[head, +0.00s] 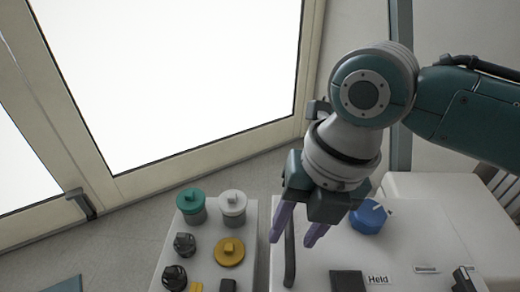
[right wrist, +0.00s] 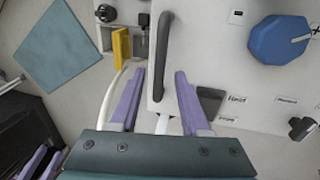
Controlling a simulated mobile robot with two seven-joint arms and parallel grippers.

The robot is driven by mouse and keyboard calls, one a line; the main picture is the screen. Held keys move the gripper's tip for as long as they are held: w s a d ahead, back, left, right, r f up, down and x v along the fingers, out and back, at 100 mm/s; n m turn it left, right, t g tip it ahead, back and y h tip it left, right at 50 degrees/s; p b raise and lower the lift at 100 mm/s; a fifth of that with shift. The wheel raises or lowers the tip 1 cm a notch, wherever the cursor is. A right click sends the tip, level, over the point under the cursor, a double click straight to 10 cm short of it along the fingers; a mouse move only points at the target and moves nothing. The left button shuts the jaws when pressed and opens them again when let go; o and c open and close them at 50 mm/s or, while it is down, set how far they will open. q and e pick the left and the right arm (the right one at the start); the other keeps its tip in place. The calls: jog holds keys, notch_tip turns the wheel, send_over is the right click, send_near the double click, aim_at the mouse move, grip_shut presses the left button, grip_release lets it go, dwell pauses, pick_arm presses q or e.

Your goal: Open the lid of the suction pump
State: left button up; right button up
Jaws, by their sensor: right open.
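A white unit (head: 410,255) with a long dark handle (head: 289,258) along its left side stands at the lower right of the head view; I take it for the suction pump with its lid. In the right wrist view the handle (right wrist: 163,50) runs upright in the picture. My right gripper (head: 294,240) is open and empty, with purple fingers pointing down. In the right wrist view the handle's near end lies between the fingertips (right wrist: 159,74); I see no contact. Purple fingers, apparently of my left gripper (right wrist: 40,161), show at the lower left there.
A blue knob (head: 369,216), a dark block (head: 347,281) and small labels are on the white unit. To its left, a narrower white unit (head: 258,215) carries green, white, yellow and black caps. A glazed door (head: 180,80) stands behind.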

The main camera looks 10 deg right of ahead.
jog(key=shift+c, duration=0.3)
grip_shut()
dwell(1.2)
